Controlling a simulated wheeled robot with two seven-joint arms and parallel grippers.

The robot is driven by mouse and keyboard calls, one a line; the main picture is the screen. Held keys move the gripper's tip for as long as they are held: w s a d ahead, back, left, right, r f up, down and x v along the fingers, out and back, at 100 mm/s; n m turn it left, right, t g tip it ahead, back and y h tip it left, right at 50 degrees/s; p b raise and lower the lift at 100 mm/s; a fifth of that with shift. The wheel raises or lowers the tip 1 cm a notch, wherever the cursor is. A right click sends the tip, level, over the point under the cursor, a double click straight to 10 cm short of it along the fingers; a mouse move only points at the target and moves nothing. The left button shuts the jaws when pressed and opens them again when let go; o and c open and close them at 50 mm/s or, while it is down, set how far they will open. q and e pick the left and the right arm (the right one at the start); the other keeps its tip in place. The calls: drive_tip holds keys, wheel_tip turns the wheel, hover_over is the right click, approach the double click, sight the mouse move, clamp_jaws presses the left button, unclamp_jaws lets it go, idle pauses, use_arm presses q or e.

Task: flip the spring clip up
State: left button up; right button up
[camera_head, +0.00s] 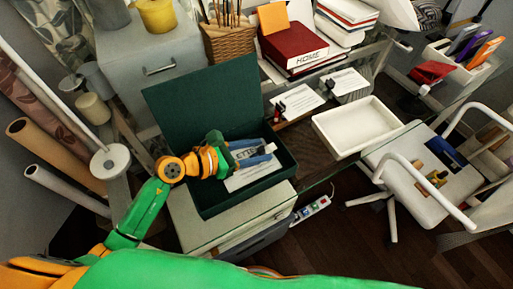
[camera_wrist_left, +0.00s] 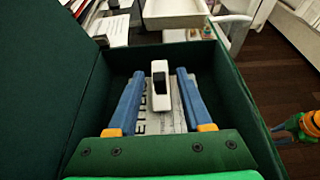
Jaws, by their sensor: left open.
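The dark green box file (camera_head: 217,200) stands open on a cabinet, its lid (camera_head: 205,98) tipped back; the lid also shows in the left wrist view (camera_wrist_left: 45,85). Inside lies a printed paper (camera_wrist_left: 148,123). A white piece with a black tab (camera_wrist_left: 161,98), apparently the spring clip, shows over the paper. My left gripper (camera_head: 262,153) reaches into the box, open, its blue fingers (camera_wrist_left: 158,92) on either side of the white piece. I cannot tell whether they touch it. My right gripper (camera_wrist_left: 294,127) seems to show at the wrist view's right edge, its jaws unclear.
A white tray (camera_head: 357,127) and paper stacks (camera_head: 297,101) lie on the desk behind and right of the box. A wicker basket (camera_head: 229,42) and a red book (camera_head: 293,46) stand behind the lid. A white chair (camera_head: 425,190) stands at right. The box walls surround my left fingers.

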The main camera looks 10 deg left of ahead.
use_arm(q)
clamp_jaws()
drive_tip(key=shift+a, duration=0.1)
idle(1.3)
